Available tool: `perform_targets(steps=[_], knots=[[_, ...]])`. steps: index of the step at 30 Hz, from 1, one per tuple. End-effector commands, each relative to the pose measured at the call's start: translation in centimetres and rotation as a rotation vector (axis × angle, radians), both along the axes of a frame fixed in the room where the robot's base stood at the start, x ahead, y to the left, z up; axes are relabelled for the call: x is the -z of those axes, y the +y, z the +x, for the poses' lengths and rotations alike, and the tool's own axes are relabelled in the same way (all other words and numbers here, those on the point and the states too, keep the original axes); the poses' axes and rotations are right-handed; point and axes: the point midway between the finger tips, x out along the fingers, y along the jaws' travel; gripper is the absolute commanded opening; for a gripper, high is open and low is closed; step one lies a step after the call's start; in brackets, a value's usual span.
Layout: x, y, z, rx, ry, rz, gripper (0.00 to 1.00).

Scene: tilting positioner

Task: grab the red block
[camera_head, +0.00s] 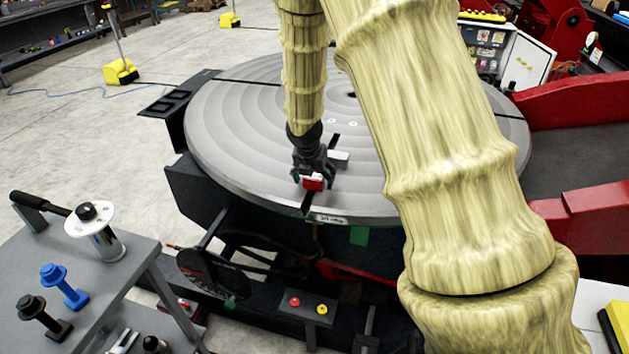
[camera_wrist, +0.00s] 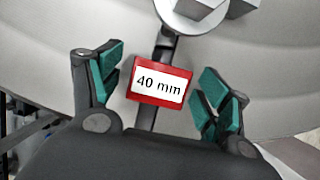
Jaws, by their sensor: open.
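The red block (camera_head: 313,184) sits near the front edge of the round grey turntable (camera_head: 230,165), over a dark slot. In the wrist view the red block (camera_wrist: 160,82) carries a white label reading "40 mm". My gripper (camera_head: 312,178) is just above and around it, pointing down. In the wrist view my gripper (camera_wrist: 158,82) is open, with one green-padded finger to the left of the block and one to the right. Gaps show between both pads and the block. In the head view my fingers partly hide the block.
A light grey metal piece (camera_head: 339,158) lies on the turntable just behind the block; it shows at the top of the wrist view (camera_wrist: 205,12). A grey side table (camera_head: 110,265) with tools stands front left. Red machine parts (camera_head: 590,205) are at right. My arm covers the turntable's right side.

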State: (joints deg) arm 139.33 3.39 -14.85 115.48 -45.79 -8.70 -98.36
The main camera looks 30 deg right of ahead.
Motion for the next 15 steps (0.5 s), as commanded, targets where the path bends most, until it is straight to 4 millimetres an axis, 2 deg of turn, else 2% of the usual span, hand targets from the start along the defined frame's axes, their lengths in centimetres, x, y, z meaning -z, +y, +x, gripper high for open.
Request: perform_targets(steps=[5, 6, 15], knots=[[0.00, 0.00, 0.00, 0.000, 0.000, 0.000, 0.77], [0.00, 0.00, 0.00, 0.000, 0.000, 0.000, 0.73], [-0.01, 0.00, -0.02, 0.000, 0.000, 0.000, 0.18]])
